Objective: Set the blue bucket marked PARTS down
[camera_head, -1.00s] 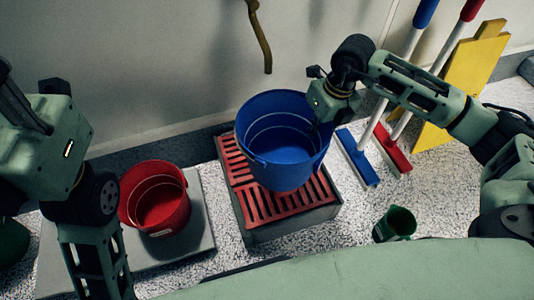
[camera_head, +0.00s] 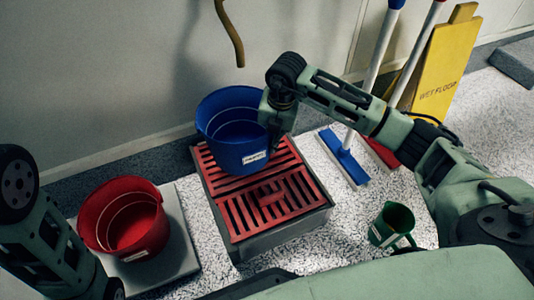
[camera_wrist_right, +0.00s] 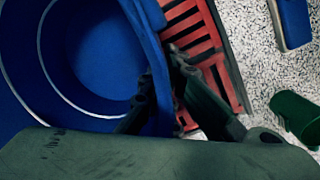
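The blue bucket (camera_head: 232,130) is upright over the back of the red-slatted grate (camera_head: 270,212). It appears to rest there, though its underside is hidden. A small white label is on its front, too small to read. My right gripper (camera_head: 277,122) is at the bucket's right rim. In the right wrist view the bucket (camera_wrist_right: 90,60) fills the left side, and its rim runs between the fingers of my right gripper (camera_wrist_right: 162,85), one inside and one outside. They look shut on the rim. My left arm shows at the lower left; its gripper is out of view.
A red bucket (camera_head: 125,222) stands on a grey slab (camera_head: 180,250) to the left. A green jug (camera_head: 391,228) is on the speckled floor at right. A blue squeegee (camera_head: 345,158), a red one and a yellow wet-floor sign (camera_head: 440,85) lean at the back right.

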